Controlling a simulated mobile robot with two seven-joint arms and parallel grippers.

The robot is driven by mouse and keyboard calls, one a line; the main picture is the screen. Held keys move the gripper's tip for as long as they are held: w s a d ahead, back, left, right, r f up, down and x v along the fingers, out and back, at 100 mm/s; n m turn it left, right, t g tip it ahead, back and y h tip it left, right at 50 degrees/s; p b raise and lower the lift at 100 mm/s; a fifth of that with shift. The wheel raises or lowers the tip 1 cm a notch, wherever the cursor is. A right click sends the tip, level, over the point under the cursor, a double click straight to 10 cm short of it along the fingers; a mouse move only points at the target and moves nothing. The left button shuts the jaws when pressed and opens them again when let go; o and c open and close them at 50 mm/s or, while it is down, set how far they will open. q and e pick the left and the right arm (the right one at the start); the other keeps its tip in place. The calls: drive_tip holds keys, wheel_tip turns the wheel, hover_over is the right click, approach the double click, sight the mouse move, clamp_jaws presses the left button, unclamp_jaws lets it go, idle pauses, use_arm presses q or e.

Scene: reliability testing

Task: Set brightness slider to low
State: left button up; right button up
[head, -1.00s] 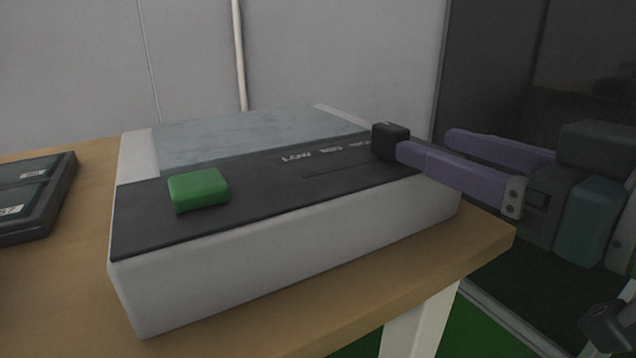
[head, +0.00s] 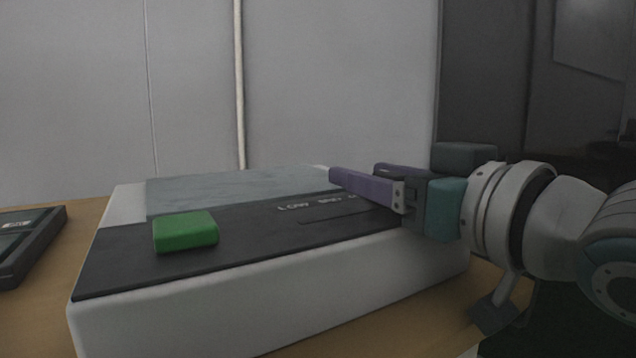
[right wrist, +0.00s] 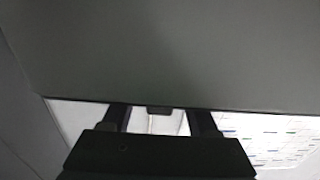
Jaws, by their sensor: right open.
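The white box-shaped device (head: 270,292) sits on a table, with a dark top panel (head: 120,262). The panel carries a thin slider track (head: 325,217) with white lettering behind it; LOW (head: 293,207) is at its left end. My right gripper (head: 354,172) is open, its purple fingers reaching left over the right part of the panel. I cannot make out the slider knob in the head view; the gripper covers that end of the track. In the right wrist view a small dark block (right wrist: 160,110) shows between the fingers; I cannot tell whether it is the knob. My left gripper is out of view.
A green button (head: 186,232) stands up from the left of the panel. A grey-blue plate (head: 235,188) covers the device's back part. Another dark device (head: 30,242) lies at the far left of the wooden table (head: 70,222). A grey wall stands behind.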

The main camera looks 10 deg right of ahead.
drive_tip(key=shift+w+a, duration=0.1)
drive_tip(key=shift+w, duration=0.15)
clamp_jaws()
idle(0.4)
idle(0.9)
